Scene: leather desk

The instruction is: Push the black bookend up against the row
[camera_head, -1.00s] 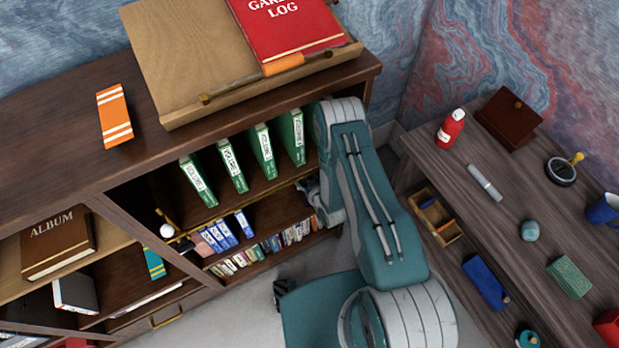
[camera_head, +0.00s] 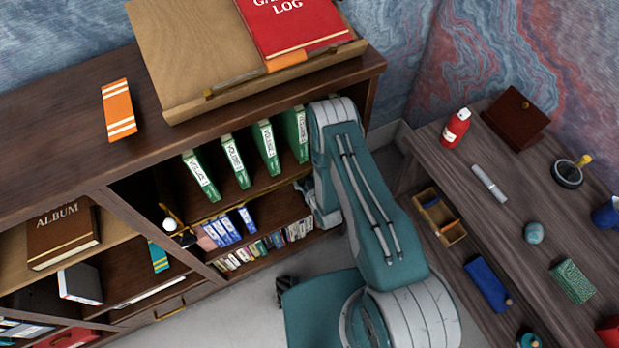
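A small dark shape (camera_head: 188,240) stands at the left end of the lower shelf row; it may be the black bookend, but it is too small to be sure. Just right of it is a row of blue and pinkish books (camera_head: 227,229) with white labels. On the shelf above, several green volumes (camera_head: 235,161) stand spaced apart, slightly tilted in the picture. My gripper (camera_head: 304,190) reaches into the bookcase near the right end of the shelves, right of both rows. My arm hides most of it, and its fingers cannot be made out.
The bookcase (camera_head: 60,115) carries an orange book (camera_head: 118,110) and a wooden stand (camera_head: 190,60) with a red log book (camera_head: 292,25). A desk (camera_head: 450,170) with small objects stands right.

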